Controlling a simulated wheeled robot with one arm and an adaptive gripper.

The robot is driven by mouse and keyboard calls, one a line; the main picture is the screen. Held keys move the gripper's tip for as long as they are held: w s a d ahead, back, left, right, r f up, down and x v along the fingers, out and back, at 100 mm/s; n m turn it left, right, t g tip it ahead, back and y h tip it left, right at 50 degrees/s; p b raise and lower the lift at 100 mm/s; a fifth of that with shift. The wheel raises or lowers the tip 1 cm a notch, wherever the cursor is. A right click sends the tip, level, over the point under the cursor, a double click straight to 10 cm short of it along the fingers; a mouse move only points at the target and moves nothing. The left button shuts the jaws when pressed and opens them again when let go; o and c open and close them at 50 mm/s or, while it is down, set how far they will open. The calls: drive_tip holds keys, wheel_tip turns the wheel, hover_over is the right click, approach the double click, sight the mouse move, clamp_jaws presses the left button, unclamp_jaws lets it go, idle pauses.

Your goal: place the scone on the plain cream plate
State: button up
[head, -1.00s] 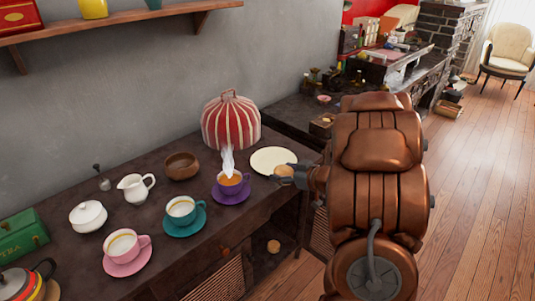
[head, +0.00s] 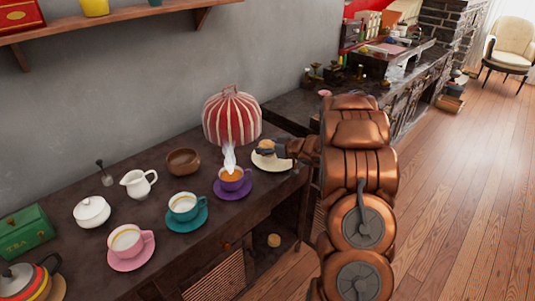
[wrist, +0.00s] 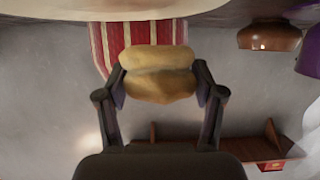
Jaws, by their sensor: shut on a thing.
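The scone (head: 266,145) is round and golden brown. My gripper (head: 274,148) is shut on it, and in the wrist view the scone (wrist: 158,75) sits between the two dark fingers. The plain cream plate (head: 268,163) lies on the dark counter beside the purple saucer. In the head view the scone overlaps the far part of the plate. The wrist view looks upside down; a pale rim, apparently the plate (wrist: 60,8), runs along its top edge with a gap to the scone. My gripper hides part of the plate's right side.
A red-and-white striped tea cosy (head: 231,117) stands just behind and left of the plate. A steaming orange-purple cup (head: 232,178) is close on the left. Teal (head: 184,206) and pink (head: 127,240) cups stand further left. A wooden bowl (head: 183,162) is behind them.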

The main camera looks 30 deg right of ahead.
drive_tip(key=shift+f, duration=1.75)
drive_tip(key=o, duration=1.1)
drive_tip(key=shift+f, duration=0.1)
drive_tip(key=shift+o, duration=0.2)
drive_tip(key=shift+s+r, duration=0.15)
drive_tip(key=shift+r, duration=0.05)
drive_tip(key=v, duration=1.1)
drive_tip(key=shift+s+r+b, duration=0.2)
drive_tip(key=shift+s+b, duration=0.15)
drive_tip(key=shift+w+d, duration=0.1)
drive_tip(key=shift+d, duration=0.05)
